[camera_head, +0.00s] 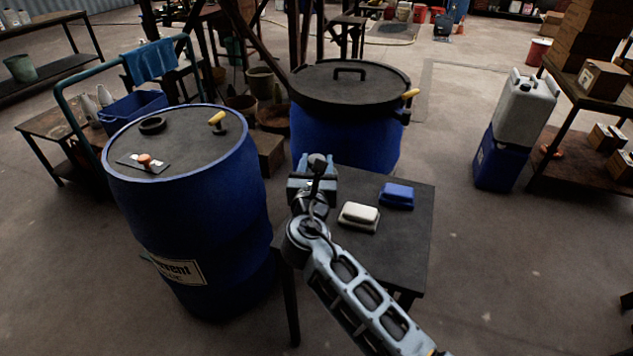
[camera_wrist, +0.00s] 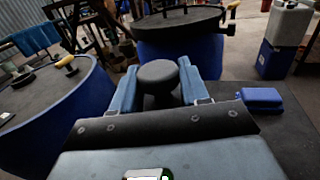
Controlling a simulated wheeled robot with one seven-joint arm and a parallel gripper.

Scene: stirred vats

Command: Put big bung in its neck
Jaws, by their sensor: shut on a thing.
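My gripper (camera_wrist: 158,92) is shut on a dark round-topped bung (camera_wrist: 158,72), held between its two blue fingers. The bung also shows in the head view (camera_head: 317,162), above the back left part of a small dark table. A blue vat (camera_head: 195,215) stands to the left of my gripper. Its dark top carries a black ring-shaped neck (camera_head: 152,125), a yellow-handled part (camera_head: 217,120) and a small plate with a red knob (camera_head: 144,161). The bung is apart from the neck. The bung's lower part is hidden by the gripper.
The small table (camera_head: 415,225) bears a white block (camera_head: 359,214) and a blue block (camera_head: 397,194). A second blue vat (camera_head: 335,140) with a black handled lid (camera_head: 350,88) stands behind.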

